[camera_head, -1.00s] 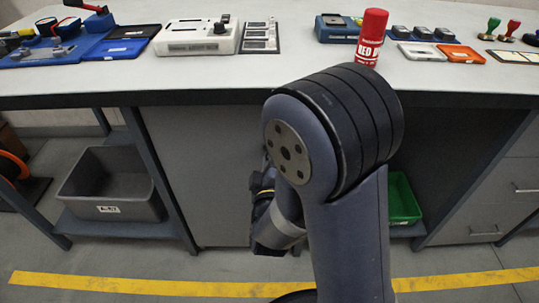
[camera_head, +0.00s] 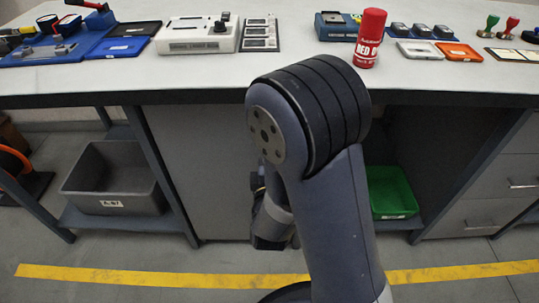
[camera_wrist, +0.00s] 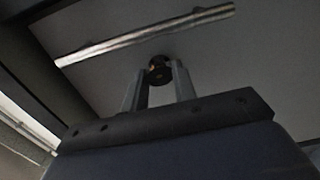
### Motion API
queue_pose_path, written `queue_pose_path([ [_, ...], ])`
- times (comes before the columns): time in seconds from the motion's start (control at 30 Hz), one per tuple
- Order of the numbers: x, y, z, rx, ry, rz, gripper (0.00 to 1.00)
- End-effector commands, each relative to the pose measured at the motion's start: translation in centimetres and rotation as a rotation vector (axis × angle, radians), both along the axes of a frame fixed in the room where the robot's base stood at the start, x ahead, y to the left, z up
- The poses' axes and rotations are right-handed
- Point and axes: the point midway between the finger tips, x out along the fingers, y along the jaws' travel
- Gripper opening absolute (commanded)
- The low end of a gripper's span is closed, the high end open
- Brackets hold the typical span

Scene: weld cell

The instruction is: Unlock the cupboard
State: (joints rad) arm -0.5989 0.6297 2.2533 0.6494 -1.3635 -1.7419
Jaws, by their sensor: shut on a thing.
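The cupboard's grey door (camera_head: 205,175) is under the bench, left of my arm, which hides part of it. In the wrist view the door (camera_wrist: 235,65) fills much of the upper picture, with a long metal bar handle (camera_wrist: 145,35) across it. A small round dark lock piece with a brassy spot (camera_wrist: 159,70) sits just below the handle. My gripper (camera_wrist: 160,82) has its two fingers on either side of this piece and is shut on it. Whether it is a key or a lock knob is too dark to tell. The head view hides the fingertips.
The bench top (camera_head: 280,70) carries a red can (camera_head: 369,40), a white device (camera_head: 197,36) and several trays. A grey bin (camera_head: 115,180) stands on the left shelf, and a green bin (camera_head: 390,190) stands right of my arm. Drawers (camera_head: 495,165) are at the right.

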Motion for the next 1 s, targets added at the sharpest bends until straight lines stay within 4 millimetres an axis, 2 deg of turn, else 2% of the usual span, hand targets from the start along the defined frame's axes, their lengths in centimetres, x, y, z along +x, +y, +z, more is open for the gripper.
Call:
queue_pose_path([
  [0.2,0.0,0.0,-0.1,-0.001,0.002,0.001,0.04],
  [0.23,0.0,0.0,-0.1,-0.001,0.002,0.001,0.27],
  [0.5,0.0,0.0,0.0,0.0,0.001,0.0,0.48],
  [0.8,-0.3,0.1,0.0,0.0,0.001,0.002,0.48],
  [1.0,-2.9,0.2,0.0,-0.002,0.002,0.005,0.48],
])
